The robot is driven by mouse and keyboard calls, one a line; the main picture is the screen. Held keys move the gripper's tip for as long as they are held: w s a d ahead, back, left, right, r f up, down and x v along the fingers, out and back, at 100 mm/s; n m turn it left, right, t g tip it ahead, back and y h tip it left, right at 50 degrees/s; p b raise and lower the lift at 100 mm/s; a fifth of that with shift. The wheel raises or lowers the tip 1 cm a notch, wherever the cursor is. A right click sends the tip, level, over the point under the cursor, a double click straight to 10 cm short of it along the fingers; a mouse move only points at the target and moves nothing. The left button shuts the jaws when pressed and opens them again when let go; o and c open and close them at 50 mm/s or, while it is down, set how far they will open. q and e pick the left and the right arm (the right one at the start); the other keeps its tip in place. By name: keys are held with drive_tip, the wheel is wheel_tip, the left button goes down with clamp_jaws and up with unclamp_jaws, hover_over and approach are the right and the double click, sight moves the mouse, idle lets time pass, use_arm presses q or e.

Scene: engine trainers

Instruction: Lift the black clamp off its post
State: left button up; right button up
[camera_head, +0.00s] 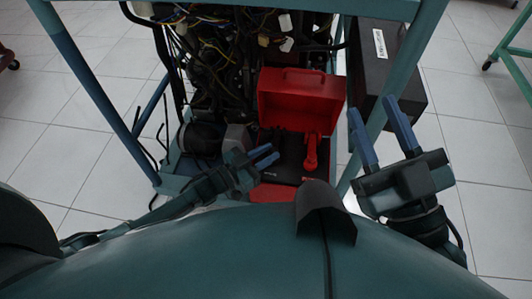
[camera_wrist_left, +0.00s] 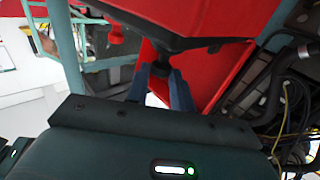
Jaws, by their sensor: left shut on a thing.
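My left gripper (camera_head: 271,153) reaches in from the left, in front of a red box (camera_head: 300,97). In the left wrist view its two blue fingers (camera_wrist_left: 161,82) are closed on the narrow stem of a black part, which I take to be the black clamp (camera_wrist_left: 165,42). The clamp lies against red surfaces there; I cannot make out its post or whether the two touch. In the head view the clamp does not stand out from the dark parts around it. My right gripper (camera_head: 371,109) is open and empty, at the right by the frame's leg.
A red lever (camera_head: 311,152) stands right of my left gripper, over a black panel (camera_head: 283,168). Wires and hoses (camera_head: 215,45) fill the engine trainer behind. A black box (camera_head: 392,62) is at the right. Teal frame legs (camera_head: 100,90) flank the space.

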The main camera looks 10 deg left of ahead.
use_arm(q)
clamp_jaws()
drive_tip(key=shift+r+p, duration=0.25)
drive_tip(key=shift+p, duration=0.2)
drive_tip(key=shift+w+r+n+g+y+p, duration=0.25)
drive_tip(key=shift+r+p, duration=0.35)
drive_tip(key=shift+p, duration=0.55)
drive_tip(key=w+r+n+g+y+p, duration=0.1)
drive_tip(key=p, duration=0.2)
drive_tip(key=shift+r+p, duration=0.35)
drive_tip(key=shift+w+r+p, duration=0.35)
drive_tip(key=shift+w+r, duration=0.05)
drive_tip(key=shift+w, duration=0.05)
drive_tip(key=shift+w+a+r, duration=0.1)
drive_tip(key=shift+w+r, duration=0.75)
drive_tip(key=shift+w, duration=0.25)
use_arm(e)
drive_tip(key=shift+s+d+f+m+g+h, duration=0.15)
drive_tip(key=shift+s+f+m+g+h, duration=0.15)
drive_tip(key=shift+f+g+h, duration=0.35)
drive_tip(key=shift+s+d+f+m+g+h, duration=0.15)
drive_tip(key=shift+s+f+m+g+h, duration=0.2)
drive_tip(key=shift+f+h, duration=0.6)
